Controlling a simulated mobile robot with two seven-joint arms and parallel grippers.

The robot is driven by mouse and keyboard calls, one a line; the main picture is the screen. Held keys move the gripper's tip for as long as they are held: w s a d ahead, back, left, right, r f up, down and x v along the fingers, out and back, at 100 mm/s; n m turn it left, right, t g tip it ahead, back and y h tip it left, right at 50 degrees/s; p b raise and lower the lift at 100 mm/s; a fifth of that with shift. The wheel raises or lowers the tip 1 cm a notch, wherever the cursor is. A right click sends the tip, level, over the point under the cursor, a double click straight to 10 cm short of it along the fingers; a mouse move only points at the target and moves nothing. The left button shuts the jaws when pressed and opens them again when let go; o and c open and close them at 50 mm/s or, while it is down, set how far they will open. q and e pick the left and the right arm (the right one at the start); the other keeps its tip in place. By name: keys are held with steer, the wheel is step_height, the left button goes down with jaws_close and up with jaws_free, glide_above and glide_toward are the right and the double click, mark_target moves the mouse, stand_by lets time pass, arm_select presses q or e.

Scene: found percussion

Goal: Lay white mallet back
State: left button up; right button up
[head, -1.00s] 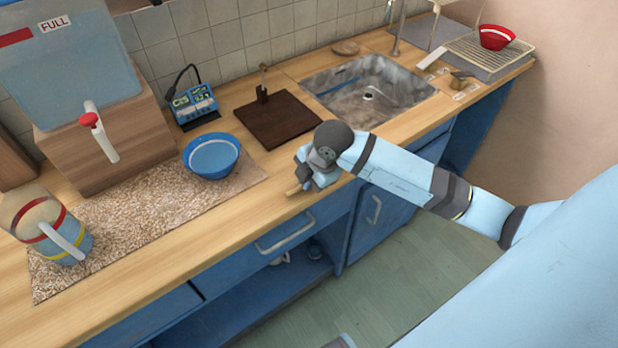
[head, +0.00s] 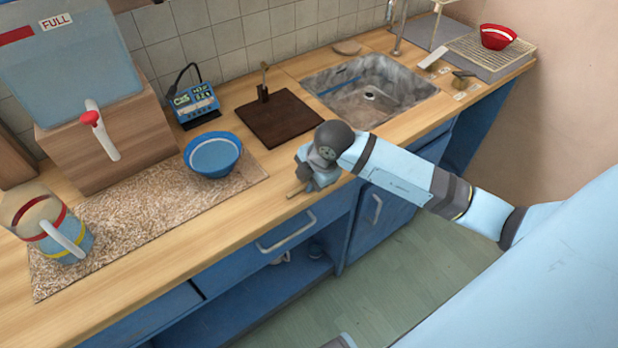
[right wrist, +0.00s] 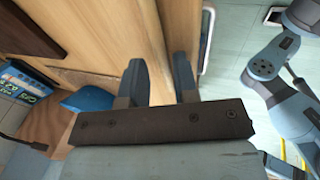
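I cannot make out a white mallet for certain in either view. My right gripper (head: 297,188) is low over the counter's front edge, right of the speckled mat, in the head view. A short tan piece (head: 294,192) shows at its tip; I cannot tell what it is. In the right wrist view the two fingers of this gripper (right wrist: 160,80) stand apart, with wood visible between them and nothing clearly held. My left gripper is not in view.
A blue bowl (head: 212,153) and a jug (head: 75,240) stand on the speckled mat (head: 150,205). A tank with a red-tipped tap (head: 98,125) stands behind. A red bowl (head: 497,37) sits on the rack (head: 482,53).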

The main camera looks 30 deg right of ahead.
steer(key=shift+s+f, duration=0.3)
steer(key=shift+f, duration=0.05)
steer(key=v, duration=1.4)
steer(key=shift+w+r, duration=0.3)
steer(key=shift+w, duration=0.05)
